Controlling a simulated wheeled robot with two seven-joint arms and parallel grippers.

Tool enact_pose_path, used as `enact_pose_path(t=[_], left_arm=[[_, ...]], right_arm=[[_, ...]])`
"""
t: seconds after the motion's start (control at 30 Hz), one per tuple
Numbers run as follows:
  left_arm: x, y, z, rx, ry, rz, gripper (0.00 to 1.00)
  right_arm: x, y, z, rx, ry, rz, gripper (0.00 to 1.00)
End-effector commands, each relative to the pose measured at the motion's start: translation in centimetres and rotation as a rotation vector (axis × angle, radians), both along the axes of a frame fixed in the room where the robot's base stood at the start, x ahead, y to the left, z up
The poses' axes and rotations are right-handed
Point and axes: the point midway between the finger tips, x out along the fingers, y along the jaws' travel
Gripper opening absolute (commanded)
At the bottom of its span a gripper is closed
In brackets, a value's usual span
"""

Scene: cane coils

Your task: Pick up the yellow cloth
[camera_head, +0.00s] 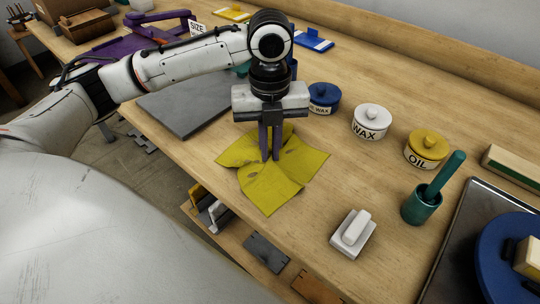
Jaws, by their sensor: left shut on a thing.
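The yellow cloth (272,187) lies spread on the wooden workbench in the middle of the head view, with darker marks on it. My left gripper (270,158) points straight down over the cloth's middle. Its dark fingers are close together and shut on the cloth, which is creased around the fingertips. The outer parts of the cloth appear to rest on the bench. The fingers hide a small part of the cloth. My right gripper is not in view.
Blue, white and yellow lidded pots, the white WAX pot (370,121) among them, stand behind and right. A green cup with a handle (421,205), a white block (353,234) and a dark tray (470,245) are at right. A grey slab (185,108) lies left.

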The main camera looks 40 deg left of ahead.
Motion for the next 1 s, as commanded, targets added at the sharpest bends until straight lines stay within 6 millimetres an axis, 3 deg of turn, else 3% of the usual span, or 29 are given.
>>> enact_pose_path(t=[0.17,0.57,0.6,0.83,1.0], left_arm=[[0.0,0.0,0.4,0.001,0.002,0.000,0.00],[0.0,0.0,7.4,0.000,0.001,0.000,0.00],[0.1,-0.1,7.3,-0.002,-0.003,0.000,0.00],[0.1,-0.1,11.2,-0.002,-0.002,-0.001,0.00],[0.0,0.0,12.0,0.000,0.000,0.000,0.00]], right_arm=[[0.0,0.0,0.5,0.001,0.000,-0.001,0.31],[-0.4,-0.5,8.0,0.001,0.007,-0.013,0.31],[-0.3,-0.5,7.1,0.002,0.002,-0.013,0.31],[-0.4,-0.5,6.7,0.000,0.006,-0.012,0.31],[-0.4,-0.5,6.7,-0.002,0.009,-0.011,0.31]])
